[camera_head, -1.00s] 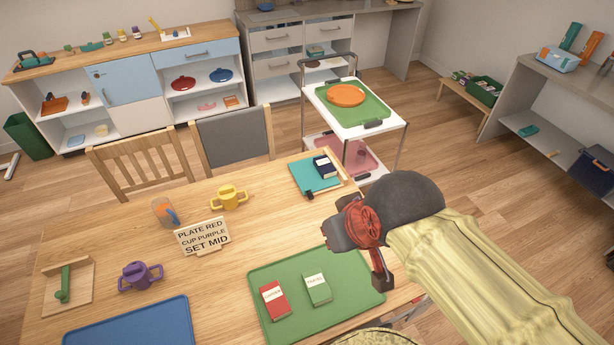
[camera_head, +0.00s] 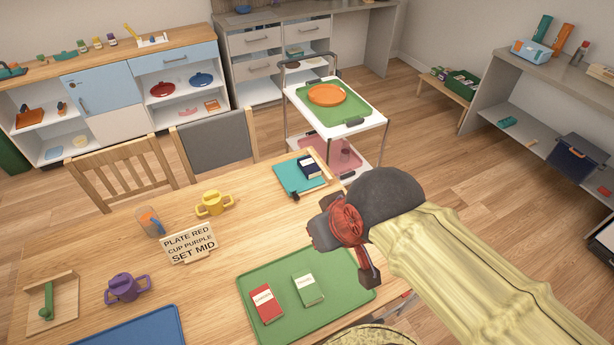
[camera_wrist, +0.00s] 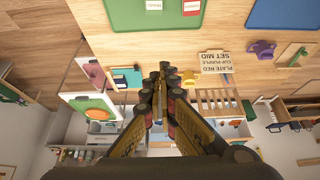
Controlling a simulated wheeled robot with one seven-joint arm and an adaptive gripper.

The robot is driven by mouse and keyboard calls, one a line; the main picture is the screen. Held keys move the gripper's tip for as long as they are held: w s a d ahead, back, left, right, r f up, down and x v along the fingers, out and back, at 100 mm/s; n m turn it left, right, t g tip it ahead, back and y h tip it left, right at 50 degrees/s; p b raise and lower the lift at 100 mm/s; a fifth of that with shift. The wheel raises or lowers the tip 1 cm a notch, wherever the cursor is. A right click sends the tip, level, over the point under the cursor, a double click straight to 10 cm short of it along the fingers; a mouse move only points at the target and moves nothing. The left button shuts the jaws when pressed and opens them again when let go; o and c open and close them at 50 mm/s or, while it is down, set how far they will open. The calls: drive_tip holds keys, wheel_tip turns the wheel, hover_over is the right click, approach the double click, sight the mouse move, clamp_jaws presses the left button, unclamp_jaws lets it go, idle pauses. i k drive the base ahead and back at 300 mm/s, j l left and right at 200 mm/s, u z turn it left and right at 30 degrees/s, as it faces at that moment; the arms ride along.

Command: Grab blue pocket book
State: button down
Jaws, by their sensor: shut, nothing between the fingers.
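The blue pocket book (camera_head: 310,167) is small and dark blue with a pale label. It lies on a teal tray (camera_head: 289,180) at the table's far right corner.
A green tray (camera_head: 330,318) holds a red book (camera_head: 265,304) and a green book (camera_head: 308,289). A sign (camera_head: 189,244), a yellow cup (camera_head: 214,203) and a purple cup (camera_head: 125,288) stand left on the table. A white cart (camera_head: 345,130) stands behind the teal tray.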

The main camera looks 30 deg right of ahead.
sight(310, 170)
drive_tip(key=k+l, duration=0.1)
drive_tip(key=l, duration=0.3)
drive_tip(key=k+l, duration=0.1)
drive_tip(key=l, duration=0.3)
drive_tip(key=k+l, duration=0.15)
drive_tip(key=l, duration=0.2)
drive_tip(key=k+l, duration=0.1)
drive_tip(key=l, duration=0.3)
drive_tip(key=k+l, duration=0.1)
drive_tip(key=l, duration=0.3)
drive_tip(key=k+l, duration=0.1)
drive_tip(key=l, duration=0.3)
drive_tip(key=i+l, duration=0.2)
drive_tip(key=l, duration=0.2)
drive_tip(key=i+l, duration=0.15)
drive_tip(key=l, duration=0.2)
drive_tip(key=i+l+u, duration=0.1)
drive_tip(key=l, duration=0.3)
drive_tip(key=i+l, duration=0.25)
drive_tip(key=l, duration=0.15)
drive_tip(key=i+j, duration=0.2)
drive_tip(key=i, duration=0.3)
drive_tip(key=i+j, duration=0.2)
drive_tip(key=i, duration=0.35)
drive_tip(key=i+j, duration=0.15)
drive_tip(key=j, duration=0.2)
